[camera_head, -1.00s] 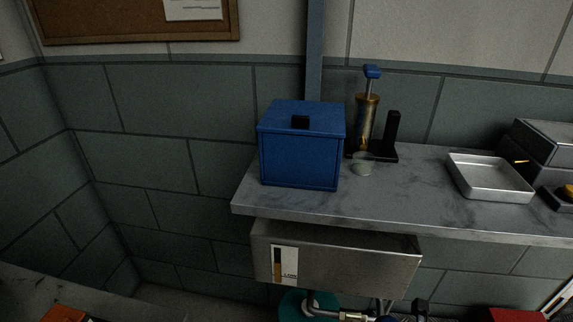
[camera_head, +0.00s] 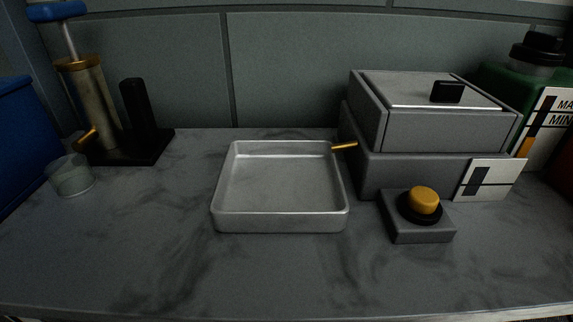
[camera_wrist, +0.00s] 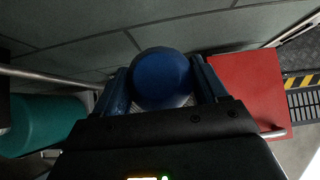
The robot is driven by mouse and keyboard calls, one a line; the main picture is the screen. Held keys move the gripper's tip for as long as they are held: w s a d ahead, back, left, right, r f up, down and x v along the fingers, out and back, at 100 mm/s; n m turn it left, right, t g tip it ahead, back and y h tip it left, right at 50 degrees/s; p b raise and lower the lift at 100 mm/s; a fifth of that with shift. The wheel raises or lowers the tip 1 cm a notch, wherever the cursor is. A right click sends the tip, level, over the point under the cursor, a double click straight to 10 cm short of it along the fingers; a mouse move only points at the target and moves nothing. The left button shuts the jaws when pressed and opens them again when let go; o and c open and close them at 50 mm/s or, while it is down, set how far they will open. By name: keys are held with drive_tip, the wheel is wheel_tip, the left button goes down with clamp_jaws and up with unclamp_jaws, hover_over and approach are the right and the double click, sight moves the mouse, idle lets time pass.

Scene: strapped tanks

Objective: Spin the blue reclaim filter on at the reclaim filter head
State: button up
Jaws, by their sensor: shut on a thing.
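In the wrist view my gripper (camera_wrist: 163,88) is shut on a round blue thing (camera_wrist: 161,74), which looks like the blue reclaim filter. The filter sits between the two fingers, and its lower part is hidden by the gripper body. My gripper does not show in the head view. I cannot make out the reclaim filter head in either current view.
The wrist view shows a teal cylinder (camera_wrist: 45,122) at left and a red box (camera_wrist: 247,90) at right. The head view shows a metal tray (camera_head: 281,220), a grey lidded box (camera_head: 430,130), a yellow button (camera_head: 424,200), a brass pump (camera_head: 95,105) and a clear cup (camera_head: 70,178) on the counter (camera_head: 150,260).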

wheel_tip(320, 180, down, 25)
drive_tip(key=b, duration=2.3)
drive_tip(key=shift+a+f, duration=0.1)
drive_tip(key=shift+f, duration=0.05)
drive_tip(key=shift+w+f+p, duration=0.2)
drive_tip(key=shift+w+f, duration=0.05)
drive_tip(key=shift+f, duration=0.55)
drive_tip(key=shift+w+f+p, duration=0.15)
drive_tip(key=shift+w+f, duration=0.1)
drive_tip(key=shift+f, duration=0.5)
drive_tip(key=shift+p, duration=1.3)
drive_tip(key=shift+f+b, duration=0.6)
drive_tip(key=shift+f, duration=0.5)
drive_tip(key=shift+r, duration=0.1)
